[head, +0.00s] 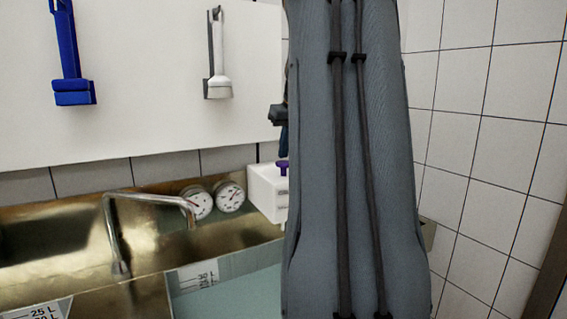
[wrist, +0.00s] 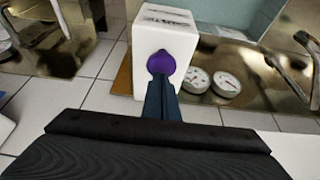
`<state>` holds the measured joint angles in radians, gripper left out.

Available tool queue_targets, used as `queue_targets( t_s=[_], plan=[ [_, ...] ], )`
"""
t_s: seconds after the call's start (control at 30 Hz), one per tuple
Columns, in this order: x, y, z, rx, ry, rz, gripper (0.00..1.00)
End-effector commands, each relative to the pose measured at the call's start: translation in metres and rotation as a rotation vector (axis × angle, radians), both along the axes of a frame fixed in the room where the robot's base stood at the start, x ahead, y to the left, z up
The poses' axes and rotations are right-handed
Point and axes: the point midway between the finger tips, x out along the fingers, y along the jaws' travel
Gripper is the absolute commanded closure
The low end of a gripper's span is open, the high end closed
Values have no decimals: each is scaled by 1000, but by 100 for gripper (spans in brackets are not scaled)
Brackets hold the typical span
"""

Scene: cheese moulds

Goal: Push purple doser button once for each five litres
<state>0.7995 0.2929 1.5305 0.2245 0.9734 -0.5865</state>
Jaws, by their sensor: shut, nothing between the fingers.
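In the wrist view the button (wrist: 161,62) stands out from the white box (wrist: 148,25). My gripper (wrist: 161,82) is shut and empty, its dark blue fingers ending right at the button. In the head view the fingertips (head: 284,155) point down just above the button. I cannot tell whether they touch it. A litre scale (head: 40,310) reads 25 L; another scale (head: 198,274) is too small to read fully.
Two round gauges (head: 214,198) sit left of the doser. A bent metal tap (head: 115,235) stands over the sink (head: 60,250). A blue brush (head: 73,90) and a white brush (head: 218,85) hang on the white panel (head: 150,90). A tiled wall (head: 490,130) is at right.

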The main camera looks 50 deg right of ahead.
Motion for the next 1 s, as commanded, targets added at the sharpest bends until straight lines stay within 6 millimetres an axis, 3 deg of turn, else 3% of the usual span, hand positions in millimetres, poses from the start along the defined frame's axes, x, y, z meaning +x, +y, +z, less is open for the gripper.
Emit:
queue_targets(
  t_s=[0.47, 1.0],
  plan=[
    [0, 0, -1, 0, 0, 0, 100],
    [0, 0, -19, 1, 1, 0, 100]
  ],
)
